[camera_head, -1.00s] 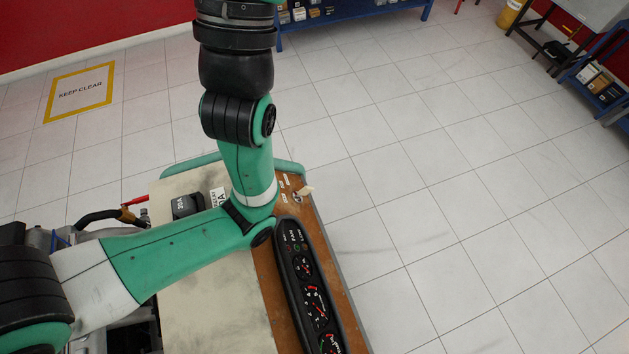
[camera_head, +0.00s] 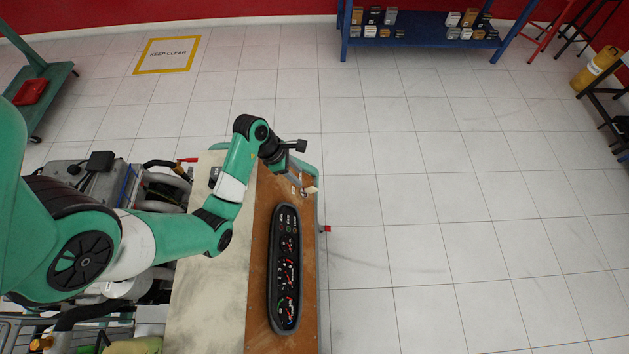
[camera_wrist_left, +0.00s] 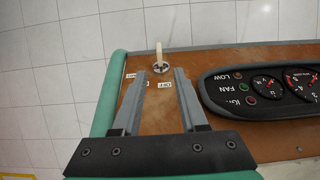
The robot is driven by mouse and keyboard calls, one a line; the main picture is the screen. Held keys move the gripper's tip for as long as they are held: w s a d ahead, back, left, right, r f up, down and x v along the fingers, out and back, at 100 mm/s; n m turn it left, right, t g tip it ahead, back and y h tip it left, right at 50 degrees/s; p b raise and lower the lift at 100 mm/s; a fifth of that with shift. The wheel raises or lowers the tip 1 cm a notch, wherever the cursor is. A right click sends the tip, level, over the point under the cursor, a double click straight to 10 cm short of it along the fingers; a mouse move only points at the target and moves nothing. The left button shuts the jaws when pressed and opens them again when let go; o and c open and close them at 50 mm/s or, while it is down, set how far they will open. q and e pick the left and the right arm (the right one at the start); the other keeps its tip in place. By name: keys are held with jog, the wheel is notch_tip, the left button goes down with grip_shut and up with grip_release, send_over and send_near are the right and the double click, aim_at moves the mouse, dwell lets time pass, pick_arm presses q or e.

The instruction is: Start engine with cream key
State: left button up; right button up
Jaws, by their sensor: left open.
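The cream key (camera_head: 311,190) sits at the ignition switch near the far end of the engine trainer's brown panel (camera_head: 259,236). In the left wrist view the cream key (camera_wrist_left: 159,54) stands up from the round switch (camera_wrist_left: 159,68), with small white labels beside it. My left gripper (camera_wrist_left: 165,75) is open, and its two fingers point toward the switch. The key lies just beyond the fingertips, roughly centred between them, with nothing held. In the head view the left gripper (camera_head: 300,168) is above the panel's far end. My right gripper is not in view.
A black gauge cluster (camera_head: 285,270) lies along the panel, close to the switch. A green rail (camera_wrist_left: 108,95) borders the panel end. The engine (camera_head: 150,190) is left of the panel. Open tiled floor (camera_head: 440,220) lies to the right.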

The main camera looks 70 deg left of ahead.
aim_at(311, 187)
pick_arm(q)
jog(key=b+x, duration=0.3)
jog(key=x, duration=0.8)
jog(key=shift+w+f+b, duration=0.2)
jog(key=shift+f+b, duration=0.05)
jog(key=shift+b, duration=0.05)
grip_shut()
